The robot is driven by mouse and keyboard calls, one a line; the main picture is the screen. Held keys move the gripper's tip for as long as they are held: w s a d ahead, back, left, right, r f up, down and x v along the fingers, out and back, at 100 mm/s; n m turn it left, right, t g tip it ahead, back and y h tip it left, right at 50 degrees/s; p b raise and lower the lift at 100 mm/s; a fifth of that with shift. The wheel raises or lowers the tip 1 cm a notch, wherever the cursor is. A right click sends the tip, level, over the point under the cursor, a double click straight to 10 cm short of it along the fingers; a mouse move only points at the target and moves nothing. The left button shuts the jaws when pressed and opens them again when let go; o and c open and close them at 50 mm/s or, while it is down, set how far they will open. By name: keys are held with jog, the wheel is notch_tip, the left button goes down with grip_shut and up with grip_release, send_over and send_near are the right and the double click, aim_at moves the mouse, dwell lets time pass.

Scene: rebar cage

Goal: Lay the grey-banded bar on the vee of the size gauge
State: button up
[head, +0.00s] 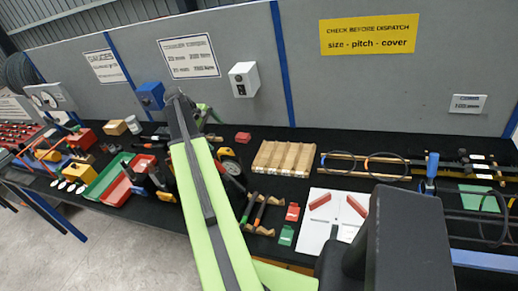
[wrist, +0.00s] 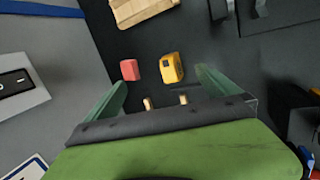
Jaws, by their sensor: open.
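My gripper (wrist: 161,77) is open in the wrist view, with its two green fingers apart and nothing held between them. In the head view my own arm covers most of it. Short dark bars (head: 262,211), one with an orange band and one with a green band, lie on small wooden rests in front of the middle of the table. I cannot make out a grey band on any bar. I cannot pick out the size gauge or its vee for certain; my arm hides part of the table.
A grooved wooden block (head: 285,158) stands right of my arm; a wooden block also shows in the wrist view (wrist: 140,10). A red block (wrist: 130,70) and a yellow case (wrist: 172,67) lie below my gripper. A white sheet (head: 333,218) with red pieces lies right of the bars.

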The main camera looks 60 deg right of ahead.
jog(key=d+p+v, duration=0.1)
jog(key=p+v, duration=0.8)
jog(key=v, duration=0.1)
jog(key=shift+r, duration=0.25)
jog(key=shift+a, duration=0.1)
